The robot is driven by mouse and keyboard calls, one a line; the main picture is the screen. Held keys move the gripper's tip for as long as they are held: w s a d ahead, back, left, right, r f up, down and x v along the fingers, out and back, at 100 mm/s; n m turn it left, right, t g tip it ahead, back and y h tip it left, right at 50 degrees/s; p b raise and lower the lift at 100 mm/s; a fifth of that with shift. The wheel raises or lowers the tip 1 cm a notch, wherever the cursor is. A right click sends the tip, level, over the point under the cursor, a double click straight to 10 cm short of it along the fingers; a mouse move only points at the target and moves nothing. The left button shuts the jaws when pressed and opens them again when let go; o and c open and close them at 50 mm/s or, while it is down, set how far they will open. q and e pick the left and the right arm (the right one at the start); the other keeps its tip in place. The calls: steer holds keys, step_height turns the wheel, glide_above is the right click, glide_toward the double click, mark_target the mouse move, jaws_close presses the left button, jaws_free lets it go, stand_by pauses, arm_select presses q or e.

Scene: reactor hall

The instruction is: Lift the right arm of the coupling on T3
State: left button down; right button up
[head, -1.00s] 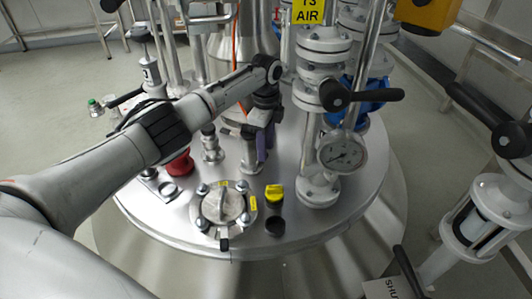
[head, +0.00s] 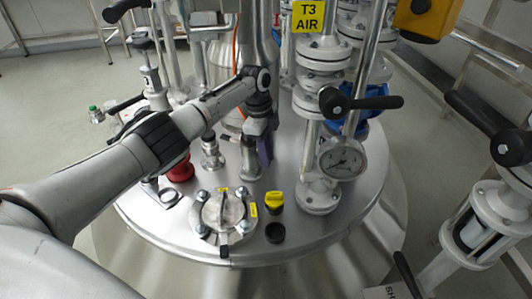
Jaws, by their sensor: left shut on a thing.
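The coupling (head: 249,168) is a metal fitting on a short upright stub on the T3 vessel lid, behind the round bolted port. My left gripper (head: 259,140) comes down on it from above and is shut on its right arm. The jaws and wrist cover most of that arm and the coupling's top. A purple piece (head: 265,152) shows just right of the coupling; I cannot tell whether it belongs to the arm. The yellow T3 AIR sign (head: 309,17) hangs above and behind. My right gripper is not in view.
A white valve column with a black handle (head: 365,103) and a pressure gauge (head: 342,158) stands close on the right. A bolted port (head: 223,213) and a yellow-capped fitting (head: 274,200) are in front. A red fitting (head: 181,168) stands left, under my forearm.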

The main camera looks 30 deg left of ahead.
arm_select(q)
steer(key=shift+h, duration=0.3)
steer(key=shift+d+r+h, duration=0.15)
steer(key=shift+h, duration=0.15)
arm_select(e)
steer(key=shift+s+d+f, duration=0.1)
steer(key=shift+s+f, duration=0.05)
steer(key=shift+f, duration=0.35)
arm_select(q)
steer(key=c, duration=1.7)
jaws_free()
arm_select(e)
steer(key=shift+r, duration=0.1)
